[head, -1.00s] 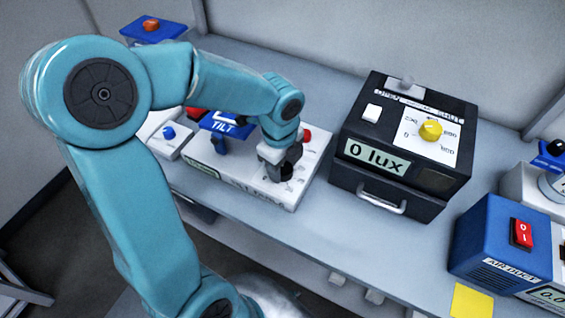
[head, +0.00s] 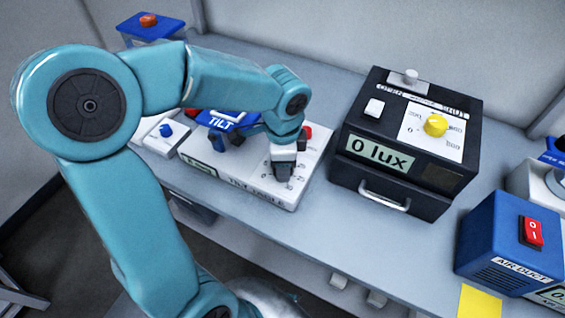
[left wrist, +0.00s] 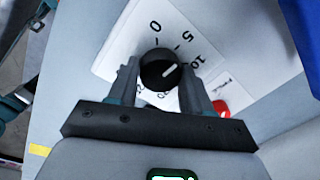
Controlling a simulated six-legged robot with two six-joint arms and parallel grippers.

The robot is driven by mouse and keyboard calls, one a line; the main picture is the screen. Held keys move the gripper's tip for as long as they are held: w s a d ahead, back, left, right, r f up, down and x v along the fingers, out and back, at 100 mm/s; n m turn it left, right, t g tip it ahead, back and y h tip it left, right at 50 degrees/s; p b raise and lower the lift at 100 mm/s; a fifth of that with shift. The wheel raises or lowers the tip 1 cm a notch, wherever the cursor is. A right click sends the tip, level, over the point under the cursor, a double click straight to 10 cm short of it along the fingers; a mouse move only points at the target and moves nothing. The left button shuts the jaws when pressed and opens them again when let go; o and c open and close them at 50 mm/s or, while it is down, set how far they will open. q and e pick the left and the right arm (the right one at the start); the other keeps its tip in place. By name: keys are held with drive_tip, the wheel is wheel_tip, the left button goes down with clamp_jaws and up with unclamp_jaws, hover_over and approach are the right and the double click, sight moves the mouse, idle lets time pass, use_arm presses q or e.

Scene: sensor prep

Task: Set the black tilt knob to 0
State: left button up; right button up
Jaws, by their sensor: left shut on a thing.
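The black tilt knob (left wrist: 157,70) sits on a white dial plate in the left wrist view. Its white pointer line is directed up and right, close to the 10 mark; the 5 is higher and the 0 is near the top. My left gripper (left wrist: 165,82) is shut on the knob, one finger on each side. In the head view my left gripper (head: 284,168) reaches down onto the white tilt table box (head: 235,172) and mostly hides the knob. The blue TILT platform (head: 222,120) stands behind it. My right gripper is out of view.
A black lux box (head: 400,150) with a yellow knob (head: 436,125) stands right of the tilt box. A red button (left wrist: 220,107) is close to my right-hand finger in the wrist view. A blue air duct unit (head: 505,245) is farther right. Bench lies clear in front.

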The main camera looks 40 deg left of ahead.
use_arm(q)
drive_tip(key=n+b, duration=0.1)
drive_tip(key=n, duration=0.4)
drive_tip(key=shift+w+n, duration=0.15)
drive_tip(key=shift+n, duration=0.15)
drive_tip(key=shift+r+n+b, duration=0.1)
drive_tip(key=shift+n+b, duration=0.5)
drive_tip(key=shift+n, duration=1.5)
drive_tip(key=o, duration=1)
drive_tip(key=shift+o, duration=0.2)
wheel_tip(320, 180, up, 16)
drive_tip(key=d+p, duration=0.1)
drive_tip(key=p, duration=0.1)
drive_tip(key=shift+r, duration=0.15)
